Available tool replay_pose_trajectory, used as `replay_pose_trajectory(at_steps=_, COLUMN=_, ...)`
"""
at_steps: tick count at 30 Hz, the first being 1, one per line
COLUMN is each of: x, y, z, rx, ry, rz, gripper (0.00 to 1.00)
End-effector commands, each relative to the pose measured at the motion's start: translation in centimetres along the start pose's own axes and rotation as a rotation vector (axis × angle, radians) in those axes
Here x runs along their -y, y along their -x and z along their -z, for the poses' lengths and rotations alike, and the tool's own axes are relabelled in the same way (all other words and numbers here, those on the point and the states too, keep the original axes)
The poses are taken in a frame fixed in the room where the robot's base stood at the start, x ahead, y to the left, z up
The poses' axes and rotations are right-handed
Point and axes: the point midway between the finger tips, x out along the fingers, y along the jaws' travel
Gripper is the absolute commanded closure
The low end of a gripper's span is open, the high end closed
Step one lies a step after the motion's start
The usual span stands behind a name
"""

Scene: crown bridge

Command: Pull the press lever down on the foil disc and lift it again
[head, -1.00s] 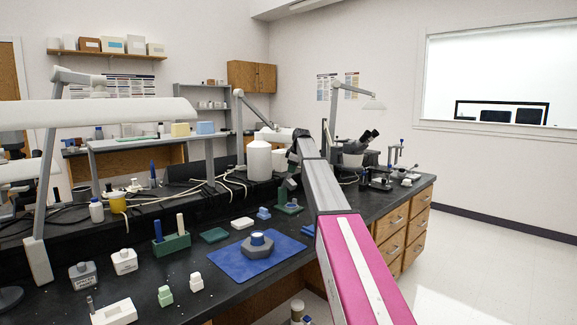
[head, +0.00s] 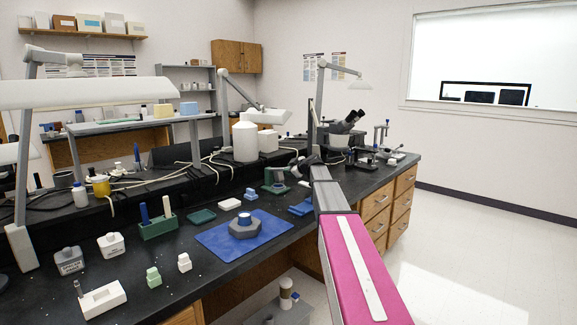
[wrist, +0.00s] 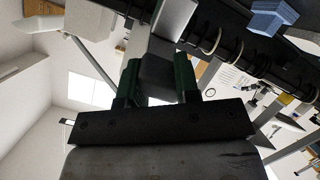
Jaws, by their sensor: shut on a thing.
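The press has a green base (head: 276,188) on the black bench, behind the blue mat, in the head view. My gripper (head: 303,166) is at the end of my arm, just right of and slightly above the press; it is small and dark there. In the wrist view my gripper (wrist: 158,82) shows two green fingers apart, with a dark grey piece, the press lever (wrist: 157,72), between them. The gripper is shut on it. I cannot make out the foil disc, and the lever's full shape is hidden in the head view.
A green rack (head: 158,228), small bottles and a white holder (head: 102,299) stand left. A microscope (head: 345,128) stands behind right. The floor (head: 470,240) is clear.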

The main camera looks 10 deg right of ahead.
Motion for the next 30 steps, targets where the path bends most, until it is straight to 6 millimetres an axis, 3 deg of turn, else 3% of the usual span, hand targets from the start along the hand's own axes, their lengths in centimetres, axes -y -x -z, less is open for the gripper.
replay_pose_trajectory(at_steps=23, x=0.74, y=-0.29, z=-1.07, rx=-0.075, ry=-0.006, rz=-0.047, gripper=0.94)
replay_pose_trajectory(at_steps=24, x=0.75, y=-0.30, z=-1.07, rx=-0.075, ry=-0.006, rz=-0.047, gripper=0.64)
replay_pose_trajectory(at_steps=26, x=0.75, y=-0.29, z=-1.07, rx=-0.074, ry=-0.006, rz=-0.047, gripper=0.45)
replay_pose_trajectory(at_steps=30, x=0.74, y=-0.28, z=-1.07, rx=-0.074, ry=-0.006, rz=-0.047, gripper=0.45)
